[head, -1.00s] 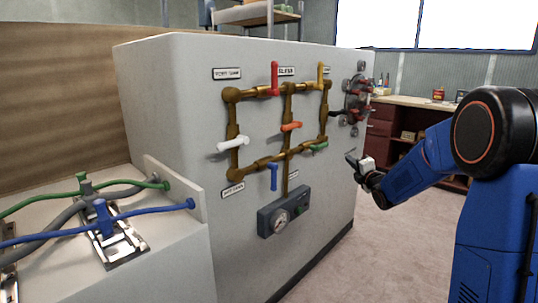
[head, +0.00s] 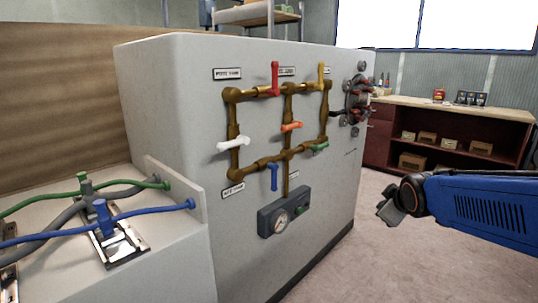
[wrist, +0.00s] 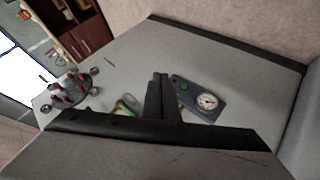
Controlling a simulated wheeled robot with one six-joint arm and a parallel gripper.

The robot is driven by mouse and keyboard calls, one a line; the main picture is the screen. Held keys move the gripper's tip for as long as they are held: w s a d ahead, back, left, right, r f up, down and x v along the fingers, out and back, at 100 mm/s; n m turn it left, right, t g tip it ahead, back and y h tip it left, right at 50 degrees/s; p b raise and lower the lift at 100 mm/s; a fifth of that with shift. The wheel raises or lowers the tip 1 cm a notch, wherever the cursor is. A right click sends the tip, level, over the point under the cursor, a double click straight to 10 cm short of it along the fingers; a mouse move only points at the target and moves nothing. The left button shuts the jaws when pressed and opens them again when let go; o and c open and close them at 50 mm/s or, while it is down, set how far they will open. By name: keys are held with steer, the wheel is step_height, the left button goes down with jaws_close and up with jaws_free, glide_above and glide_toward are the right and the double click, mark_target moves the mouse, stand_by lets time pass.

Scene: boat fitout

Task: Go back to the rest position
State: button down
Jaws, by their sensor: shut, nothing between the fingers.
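My gripper (head: 388,208) is at the right of the head view, at the end of my blue arm. It is in free air to the right of the grey cabinet (head: 335,215), apart from it. In the wrist view the dark fingers (wrist: 157,98) are closed together, with nothing held. The brass pipework (head: 262,162) on the cabinet face carries red, yellow, orange, white, green and blue handles. In the wrist view my gripper hides most of the pipework.
A gauge box (head: 285,212) is low on the cabinet face. A red-handled fitting (head: 357,100) is at the cabinet's right edge. A shelf unit (head: 440,125) with boxes stands at the back right. Blue and green hoses (head: 100,215) lie on a ledge at left. The floor at right is clear.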

steer(key=s+a+f+m+g, duration=0.1)
steer(key=s+f+m+g, duration=0.1)
steer(key=s, duration=0.7)
steer(key=s+a+f+m+g, duration=0.1)
steer(key=s+f+m+g, duration=0.1)
steer(key=s, duration=0.7)
steer(key=s+a+f+m+g+y, duration=0.1)
steer(key=s+f+m, duration=0.3)
steer(key=s, duration=0.5)
steer(key=shift+s+a+g, duration=0.35)
steer(key=shift+a+g, duration=0.05)
steer(key=shift+a, duration=0.15)
